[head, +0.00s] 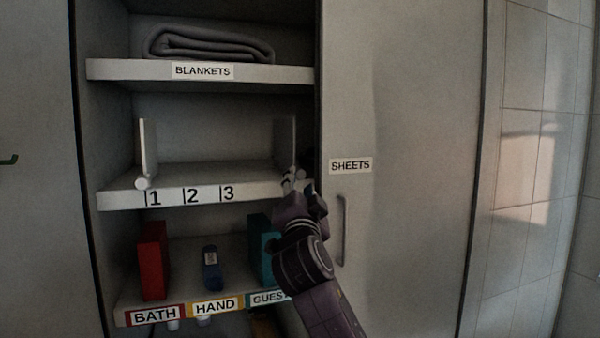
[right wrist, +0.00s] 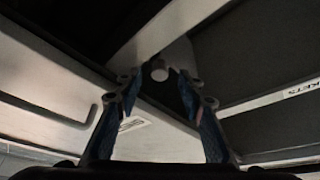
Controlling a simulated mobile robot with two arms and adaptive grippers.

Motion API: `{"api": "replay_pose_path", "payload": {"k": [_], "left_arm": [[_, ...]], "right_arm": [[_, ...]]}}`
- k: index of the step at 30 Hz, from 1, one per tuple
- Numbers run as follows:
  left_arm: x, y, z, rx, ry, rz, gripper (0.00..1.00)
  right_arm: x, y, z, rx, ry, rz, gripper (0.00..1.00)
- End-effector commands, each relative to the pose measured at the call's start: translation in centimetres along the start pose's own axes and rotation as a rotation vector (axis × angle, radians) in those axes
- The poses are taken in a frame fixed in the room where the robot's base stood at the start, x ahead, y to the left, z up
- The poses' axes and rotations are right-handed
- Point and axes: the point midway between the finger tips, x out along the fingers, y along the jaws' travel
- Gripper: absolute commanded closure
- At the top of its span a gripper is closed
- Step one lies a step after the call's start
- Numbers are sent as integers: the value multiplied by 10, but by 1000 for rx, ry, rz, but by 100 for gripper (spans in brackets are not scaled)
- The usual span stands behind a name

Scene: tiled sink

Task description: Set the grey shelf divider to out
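The grey shelf divider (head: 285,138) stands upright near the right end of the middle shelf (head: 115,198), right of the mark 3. A lighter divider (head: 149,148) with a round knob stands at the shelf's left end, near the mark 1. My right gripper (head: 292,182) is at the shelf's front right edge, in front of the grey divider's lower end, hiding it. In the right wrist view the right gripper (right wrist: 158,88) is open, with a small pale round knob (right wrist: 159,70) showing between its fingertips. Contact cannot be told. My left gripper is not in view.
A closed cabinet door (head: 410,130) labelled SHEETS, with a vertical handle (head: 341,230), stands right of my arm. A folded blanket (head: 208,43) lies above. Red (head: 153,260), blue (head: 211,268) and teal (head: 262,250) items stand below. The middle shelf is bare between the dividers.

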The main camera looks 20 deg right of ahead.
Motion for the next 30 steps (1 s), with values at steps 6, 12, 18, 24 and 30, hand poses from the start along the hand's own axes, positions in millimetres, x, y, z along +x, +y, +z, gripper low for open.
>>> {"api": "replay_pose_path", "payload": {"k": [6, 12, 18, 24, 30], "left_arm": [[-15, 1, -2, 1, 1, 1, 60], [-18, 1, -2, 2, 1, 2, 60], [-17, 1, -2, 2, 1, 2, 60], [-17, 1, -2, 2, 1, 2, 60], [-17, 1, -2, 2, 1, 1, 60]], "right_arm": [[27, -1, -2, -1, 0, 2, 64], [35, 0, 0, 0, -1, 1, 64], [35, 1, 1, 1, -1, 0, 64], [35, 1, 1, 0, -1, 1, 82], [35, 1, 0, 0, -1, 1, 100]]}}
